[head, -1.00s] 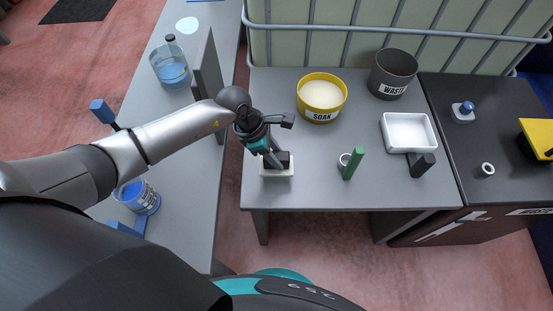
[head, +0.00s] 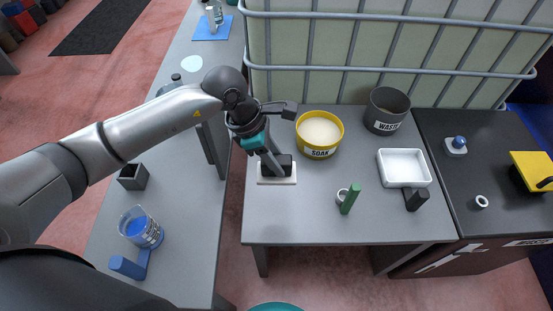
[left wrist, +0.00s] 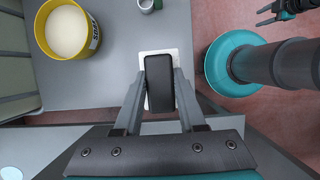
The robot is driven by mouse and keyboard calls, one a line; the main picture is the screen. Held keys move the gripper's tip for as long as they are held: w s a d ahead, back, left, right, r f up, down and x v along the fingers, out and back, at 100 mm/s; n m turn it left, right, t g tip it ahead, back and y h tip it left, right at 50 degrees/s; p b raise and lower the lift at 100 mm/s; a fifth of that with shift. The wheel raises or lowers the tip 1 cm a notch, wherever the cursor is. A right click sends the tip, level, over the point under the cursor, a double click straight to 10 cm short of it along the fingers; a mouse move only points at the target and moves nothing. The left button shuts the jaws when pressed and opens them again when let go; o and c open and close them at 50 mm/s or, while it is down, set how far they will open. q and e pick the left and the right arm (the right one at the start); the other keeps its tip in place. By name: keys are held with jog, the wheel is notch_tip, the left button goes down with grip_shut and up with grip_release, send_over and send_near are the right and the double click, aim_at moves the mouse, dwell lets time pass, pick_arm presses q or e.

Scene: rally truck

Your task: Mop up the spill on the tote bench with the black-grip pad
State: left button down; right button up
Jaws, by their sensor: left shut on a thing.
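My left gripper (head: 272,160) is shut on the black grip of the pad (head: 277,182), which has a white, flat underside. The pad is over the left part of the grey bench in front of the caged tote and looks raised off it. The left wrist view also shows the black grip (left wrist: 160,85) between the fingers, white pad edges around it. A pale bluish patch (head: 192,63), which looks like the spill, lies on the left bench; part of it shows in the left wrist view (left wrist: 11,173). My right gripper (left wrist: 268,15) shows in the left wrist view with fingers apart, empty.
A yellow SOAK tub (head: 319,147) and grey WASTE bin (head: 386,110) stand at the back. An upright grey panel (head: 211,150) and blue-liquid beaker (head: 141,227) stand on the left bench.

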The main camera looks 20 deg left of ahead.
pick_arm(q)
jog(key=c, duration=1.1)
grip_release()
grip_shut()
